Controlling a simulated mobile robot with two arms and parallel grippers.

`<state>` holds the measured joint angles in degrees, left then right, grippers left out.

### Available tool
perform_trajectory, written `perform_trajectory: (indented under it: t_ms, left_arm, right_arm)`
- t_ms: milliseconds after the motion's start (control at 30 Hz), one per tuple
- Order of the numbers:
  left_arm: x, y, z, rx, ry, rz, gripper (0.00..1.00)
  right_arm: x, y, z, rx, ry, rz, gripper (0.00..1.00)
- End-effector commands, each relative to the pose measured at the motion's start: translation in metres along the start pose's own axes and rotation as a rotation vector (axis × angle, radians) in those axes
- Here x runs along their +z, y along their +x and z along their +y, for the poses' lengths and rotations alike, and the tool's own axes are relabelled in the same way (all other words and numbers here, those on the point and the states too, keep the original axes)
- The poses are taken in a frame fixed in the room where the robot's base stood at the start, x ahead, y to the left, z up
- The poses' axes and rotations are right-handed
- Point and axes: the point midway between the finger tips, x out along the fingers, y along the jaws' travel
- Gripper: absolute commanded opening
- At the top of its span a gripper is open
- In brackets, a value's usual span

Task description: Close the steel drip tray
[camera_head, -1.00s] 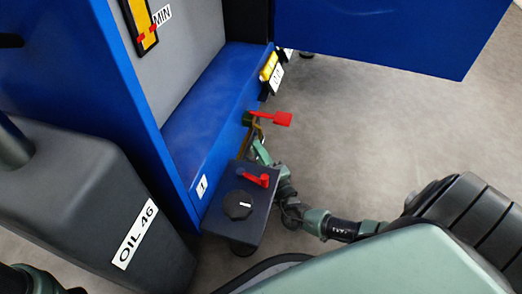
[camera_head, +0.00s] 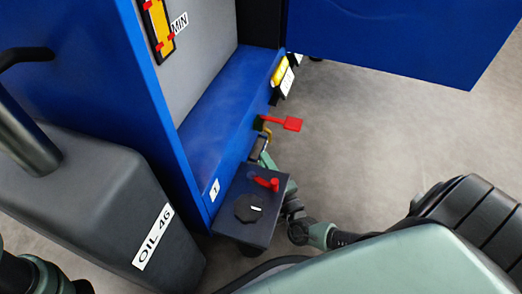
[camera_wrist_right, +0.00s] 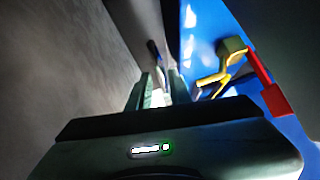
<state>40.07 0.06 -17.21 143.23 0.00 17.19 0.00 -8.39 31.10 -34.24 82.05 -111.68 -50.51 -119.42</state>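I cannot make out the steel drip tray for certain in either view. My right gripper (camera_head: 263,155) is low beside the front face of the blue cabinet (camera_head: 218,105), just below a brass valve with a red lever (camera_head: 290,123). In the right wrist view its two fingers (camera_wrist_right: 158,92) stand apart, with a bright patch between them that I cannot identify. The valve and its red lever (camera_wrist_right: 265,82) show to the right of the fingers. Part of my left arm shows at the lower left; its gripper is out of the picture.
A grey container labelled OIL 46 (camera_head: 110,185) stands at the left. A blue door (camera_head: 395,38) hangs open at the upper right.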

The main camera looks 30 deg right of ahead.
Motion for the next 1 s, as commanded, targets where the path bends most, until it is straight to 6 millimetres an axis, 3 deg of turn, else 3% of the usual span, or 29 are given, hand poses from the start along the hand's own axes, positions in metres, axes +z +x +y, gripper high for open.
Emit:
perform_trajectory:
  t_ms: [100, 300, 1000]
  left_arm:
    - [0.004, 0.013, -0.003, 0.0, 0.0, 0.001, 0.0]
    - [0.005, 0.018, -0.004, 0.0, 0.0, 0.002, 0.0]
    - [0.006, 0.017, -0.004, -0.005, 0.0, 0.0, 0.0]
  right_arm:
    - [0.0, -0.02, -0.003, 0.003, -0.001, 0.001, 0.2]
    - [-0.001, -0.037, -0.001, 0.0, -0.001, 0.002, 0.2]
    - [-0.001, -0.039, 0.0, -0.001, -0.001, 0.002, 0.2]
